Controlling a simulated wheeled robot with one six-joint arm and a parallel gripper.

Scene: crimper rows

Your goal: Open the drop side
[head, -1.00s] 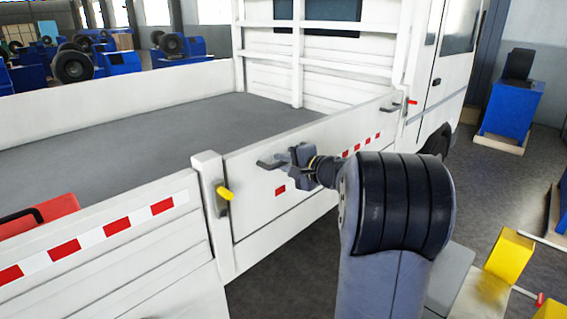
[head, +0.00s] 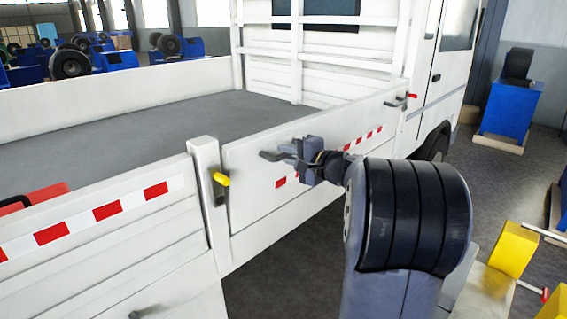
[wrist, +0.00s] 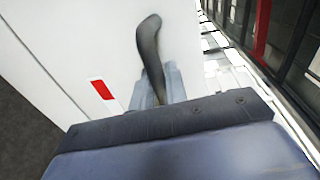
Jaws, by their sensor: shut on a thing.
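The white drop side (head: 330,135) of the truck bed stands upright between the middle post (head: 206,195) and the cab end, with red-and-white marking tape along it. My gripper (head: 297,155) is at its outer face near the post end, shut on a dark curved handle (head: 268,156). In the wrist view the handle (wrist: 149,45) rises from between my finger tips (wrist: 158,88); its lower part is hidden. A latch lever with a yellow tip (head: 221,179) is on the post. A grey handle and a red-tipped lever (head: 411,96) are at the cab end.
The rear side panel (head: 100,235) stands upright to the left. A red case (head: 40,198) lies in the grey bed. Yellow blocks (head: 512,250) stand on the floor at the right, with a blue machine (head: 510,105) behind. Dark floor shows beside the truck.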

